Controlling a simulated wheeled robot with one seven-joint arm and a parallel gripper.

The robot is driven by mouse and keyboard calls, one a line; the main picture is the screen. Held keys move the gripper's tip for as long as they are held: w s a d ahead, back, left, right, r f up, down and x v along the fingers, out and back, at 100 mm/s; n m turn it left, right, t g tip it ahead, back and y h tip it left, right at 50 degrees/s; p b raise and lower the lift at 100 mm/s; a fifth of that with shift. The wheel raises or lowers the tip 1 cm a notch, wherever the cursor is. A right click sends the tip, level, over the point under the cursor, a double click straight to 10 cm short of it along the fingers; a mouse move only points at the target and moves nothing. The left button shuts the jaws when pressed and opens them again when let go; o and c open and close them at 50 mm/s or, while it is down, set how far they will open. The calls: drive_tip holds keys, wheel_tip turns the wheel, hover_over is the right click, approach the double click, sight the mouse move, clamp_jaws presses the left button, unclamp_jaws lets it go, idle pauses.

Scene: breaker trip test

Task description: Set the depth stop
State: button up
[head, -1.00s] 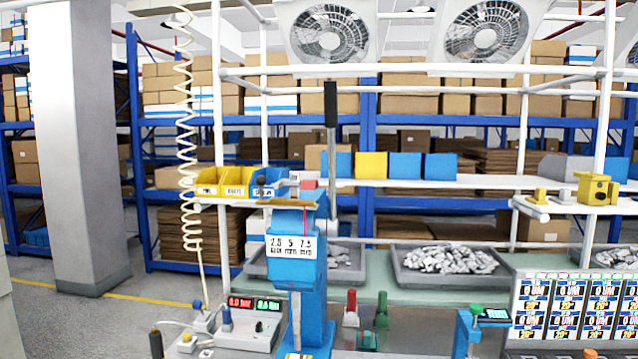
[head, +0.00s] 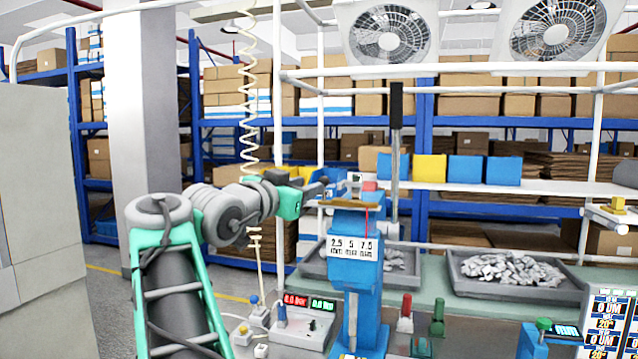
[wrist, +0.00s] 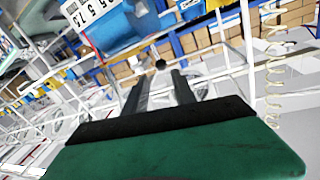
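The blue press (head: 355,265) stands upright on the bench, with a white scale plate (head: 351,247) reading 2.5, 5 and 7.5 on its front. A thin red pointer line (head: 367,218) and a brownish bar (head: 350,204) sit above the scale. A tall lever with a black grip (head: 396,104) rises behind. My gripper (head: 322,187) is at the press's upper left. In the wrist view my gripper (wrist: 160,80) has two dark fingers apart with nothing held. A small dark round knob (wrist: 160,63) shows between and just beyond the fingertips. The distance to it is unclear.
A control box (head: 303,325) with red and green displays stands left of the press. Red and green handles (head: 405,315) stand right of it. A grey tray of metal parts (head: 510,272) is at right. A coiled cable (head: 248,120) hangs behind my arm.

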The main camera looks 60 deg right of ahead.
drive_tip(key=d+p, duration=0.1)
drive_tip(key=d, duration=0.5)
drive_tip(key=shift+d+p, duration=0.3)
drive_tip(key=shift+c, duration=0.2)
drive_tip(key=shift+f, duration=0.1)
clamp_jaws()
idle(0.6)
